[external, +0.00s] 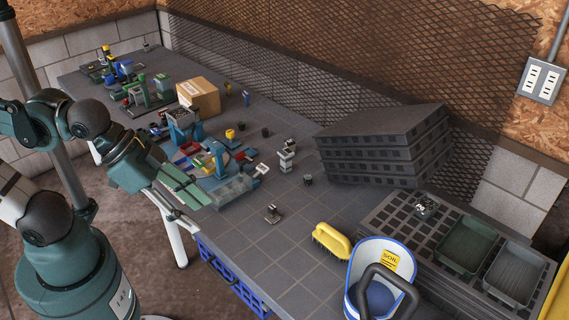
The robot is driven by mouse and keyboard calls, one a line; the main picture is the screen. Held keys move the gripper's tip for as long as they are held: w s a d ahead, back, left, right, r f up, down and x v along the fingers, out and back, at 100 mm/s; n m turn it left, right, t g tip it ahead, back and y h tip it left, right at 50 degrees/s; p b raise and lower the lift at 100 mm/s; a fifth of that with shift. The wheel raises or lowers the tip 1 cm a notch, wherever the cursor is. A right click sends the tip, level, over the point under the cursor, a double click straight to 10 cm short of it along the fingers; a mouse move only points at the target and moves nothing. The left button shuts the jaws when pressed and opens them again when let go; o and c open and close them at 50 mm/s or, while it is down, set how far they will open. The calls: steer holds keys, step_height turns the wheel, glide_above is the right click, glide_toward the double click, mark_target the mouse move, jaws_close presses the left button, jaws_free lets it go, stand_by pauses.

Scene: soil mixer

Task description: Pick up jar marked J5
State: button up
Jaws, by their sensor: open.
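Several small dark jars with pale marked lids are in the external view, but I cannot read J5 on any of them. One jar (272,214) stands alone on the grey tabletop near its front edge. Another jar (307,180) stands farther back, beside the black tray stack. A third jar (424,207) sits on a black cell tray at the right. My gripper (198,204) is open, with long green fingers, over the table's front edge. It is left of the lone jar and apart from it. I see nothing held between the fingers.
A yellow brush (331,241) and a blue-and-white soil bucket (384,268) stand at the front right. The black tray stack (380,143) fills the back right. The middle of the tabletop is mostly clear.

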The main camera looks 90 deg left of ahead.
steer(key=shift+w+a, duration=0.1)
steer(key=w+a+r+n+g+y, duration=0.1)
steer(key=w+a+r+n, duration=0.1)
steer(key=w+a+n, duration=0.35)
steer(key=w+a+r+n+g, duration=0.1)
steer(key=w+a+r+n, duration=0.1)
steer(key=w+a, duration=0.6)
steer(key=w+a+f+n+g, duration=0.1)
steer(key=w+a+f+n, duration=0.15)
steer(key=w+a, duration=0.45)
steer(key=w+a+f+n+g, duration=0.1)
steer(key=w+a+n, duration=0.2)
steer(key=a, duration=0.8)
steer(key=n+g+h, duration=0.1)
steer(key=n+g, duration=0.2)
steer(key=n, duration=0.8)
glide_above(290, 139)
steer(key=f, duration=2.4)
steer(key=shift+d+f+p, duration=0.1)
steer(key=shift+d+p, duration=0.15)
steer(key=shift+p, duration=0.15)
steer(key=shift+a+f+n, duration=0.2)
steer(key=shift+n, duration=0.1)
steer(key=shift+f, duration=0.1)
